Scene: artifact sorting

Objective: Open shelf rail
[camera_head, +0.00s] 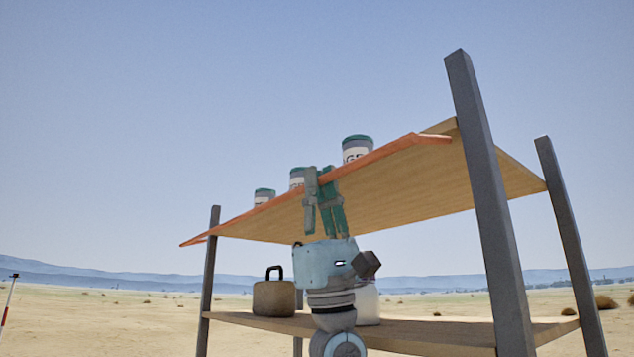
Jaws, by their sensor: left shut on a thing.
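The shelf has an orange rail (385,151) along the front edge of its upper board (440,185). The rail runs from the lower left to the upper right in the picture, and its right end stands out a little from the board. My left gripper (318,180) reaches up from below, with its fingers shut on the rail near its middle. The fingers hide a short piece of the rail. My right gripper is not in view.
Several white jars with green lids, such as the right one (357,149), stand on the upper board behind the rail. A brown case with a handle (273,298) and a white container (367,303) stand on the lower board (430,331). Grey posts (490,210) frame the shelf.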

